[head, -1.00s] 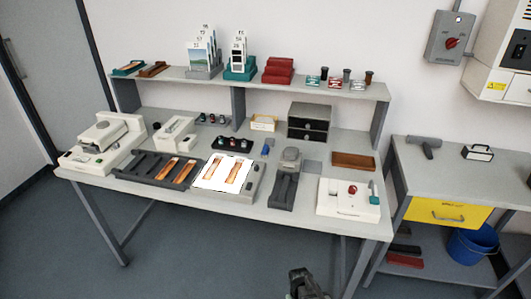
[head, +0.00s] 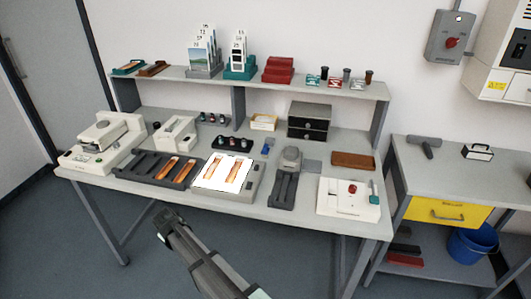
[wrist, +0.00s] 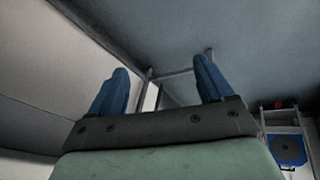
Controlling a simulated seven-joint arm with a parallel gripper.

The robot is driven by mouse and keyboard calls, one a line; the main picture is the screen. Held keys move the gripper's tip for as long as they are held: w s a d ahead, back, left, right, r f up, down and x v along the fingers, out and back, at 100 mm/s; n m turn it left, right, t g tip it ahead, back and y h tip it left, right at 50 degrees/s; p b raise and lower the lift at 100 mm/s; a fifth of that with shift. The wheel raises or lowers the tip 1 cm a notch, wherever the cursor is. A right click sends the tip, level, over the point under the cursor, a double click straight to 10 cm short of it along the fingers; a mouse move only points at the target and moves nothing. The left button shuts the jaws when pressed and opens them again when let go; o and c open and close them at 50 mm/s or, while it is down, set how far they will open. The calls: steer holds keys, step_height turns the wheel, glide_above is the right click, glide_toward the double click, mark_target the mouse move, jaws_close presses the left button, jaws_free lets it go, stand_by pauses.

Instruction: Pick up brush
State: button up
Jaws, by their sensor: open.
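I cannot make out a brush for certain. A small blue item (head: 266,148) stands on the bench behind the lit panel; it is too small to identify. My gripper (head: 166,226) is in front of the bench, over the floor in the head view, with its arm reaching in from the bottom. In the wrist view, the two blue fingers of my gripper (wrist: 162,82) are apart with nothing between them.
The bench (head: 150,195) is crowded with a lit panel (head: 211,184) holding film strips, a dark slotted tray (head: 138,166), white devices, a black drawer box (head: 309,121) and a brown tray (head: 353,160). A shelf (head: 215,83) runs above its back.

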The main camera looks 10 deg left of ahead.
steer(key=a+r+n+t+y, duration=0.1)
steer(key=a+r+n+t, duration=0.15)
steer(key=a+r, duration=0.9)
steer(key=w+a+r+t, duration=0.1)
steer(key=a+r+t, duration=0.15)
steer(key=r, duration=0.85)
steer(key=a+r+t+y, duration=0.1)
steer(key=a+r+t, duration=0.15)
steer(key=r, duration=0.95)
steer(key=w+a+r+t, duration=0.1)
steer(key=a+r+t, duration=0.15)
steer(key=r, duration=0.85)
steer(key=n+g+h, duration=0.2)
steer(key=g+h, duration=0.1)
steer(key=g, duration=1.1)
glide_above(266, 146)
steer(key=d, duration=0.2)
step_height(266, 146, down, 15)
steer(key=f, duration=0.2)
steer(key=a+f, duration=0.1)
steer(key=f, duration=0.5)
steer(key=shift+w+a+f, duration=0.1)
steer(key=shift+w+a, duration=0.15)
steer(key=shift+w, duration=0.15)
steer(key=shift+s+a+f, duration=0.15)
steer(key=shift+a+f, duration=0.05)
steer(key=shift+f, duration=1.15)
steer(key=shift+s+a+f, duration=0.1)
steer(key=shift+a+f, duration=0.1)
steer(key=shift+f, duration=1.1)
